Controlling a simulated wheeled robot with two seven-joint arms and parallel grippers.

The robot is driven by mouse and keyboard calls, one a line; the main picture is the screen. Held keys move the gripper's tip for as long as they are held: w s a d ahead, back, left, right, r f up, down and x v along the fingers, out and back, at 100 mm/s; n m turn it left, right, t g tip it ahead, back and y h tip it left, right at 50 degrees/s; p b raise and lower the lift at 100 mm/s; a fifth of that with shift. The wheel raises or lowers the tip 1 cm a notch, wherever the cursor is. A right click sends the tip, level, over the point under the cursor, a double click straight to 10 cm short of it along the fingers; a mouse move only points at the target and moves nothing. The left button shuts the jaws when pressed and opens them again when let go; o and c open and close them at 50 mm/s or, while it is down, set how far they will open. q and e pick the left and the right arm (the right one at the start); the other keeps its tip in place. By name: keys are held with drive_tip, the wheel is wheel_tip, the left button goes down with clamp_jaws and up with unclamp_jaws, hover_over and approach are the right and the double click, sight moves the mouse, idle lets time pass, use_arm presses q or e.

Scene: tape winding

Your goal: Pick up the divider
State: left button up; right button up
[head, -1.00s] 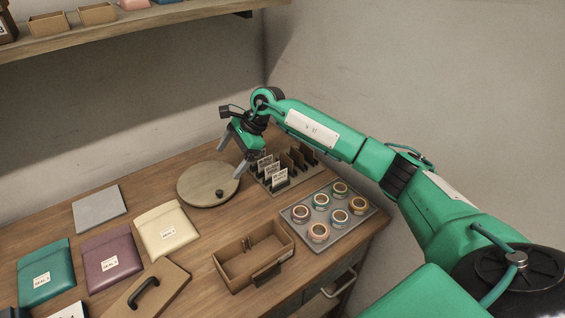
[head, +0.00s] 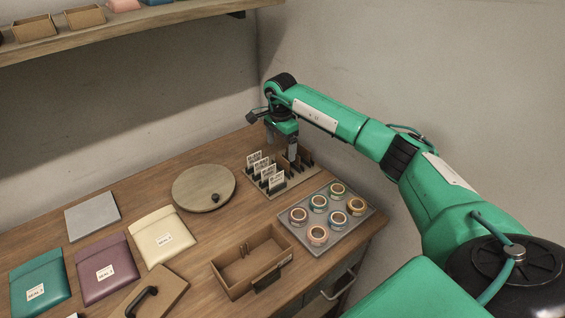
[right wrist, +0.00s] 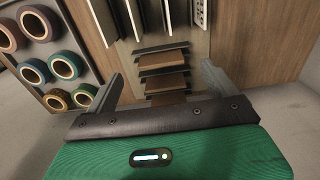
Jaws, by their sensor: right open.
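Several small brown upright slats, which look like the dividers (head: 294,158), stand in dark slots of a grey rack (head: 291,186) at the back right of the table. They show as brown strips (right wrist: 166,83) in the right wrist view. My right gripper (head: 283,148) points down over the back of this rack. In the right wrist view my right gripper (right wrist: 163,82) is open, with the brown strips between its fingers and nothing clearly gripped. The slats' lower parts are partly hidden by the gripper and the cards. My left gripper is not in view.
White labelled cards (head: 270,172) stand in the rack's left part. A grey tray of tape rolls (head: 319,201) lies to the right. An open brown box (head: 232,283) sits in front. A round wooden disc (head: 190,188) is left of the rack. Wall stands close behind.

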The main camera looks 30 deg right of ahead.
sight(282, 157)
drive_tip(key=f, duration=0.1)
drive_tip(key=f+p, duration=0.1)
drive_tip(key=f, duration=0.1)
drive_tip(key=f+p, duration=0.1)
drive_tip(key=shift+d+f, duration=0.35)
drive_tip(key=shift+f, duration=0.45)
drive_tip(key=shift+c, duration=0.2)
drive_tip(key=c, duration=1)
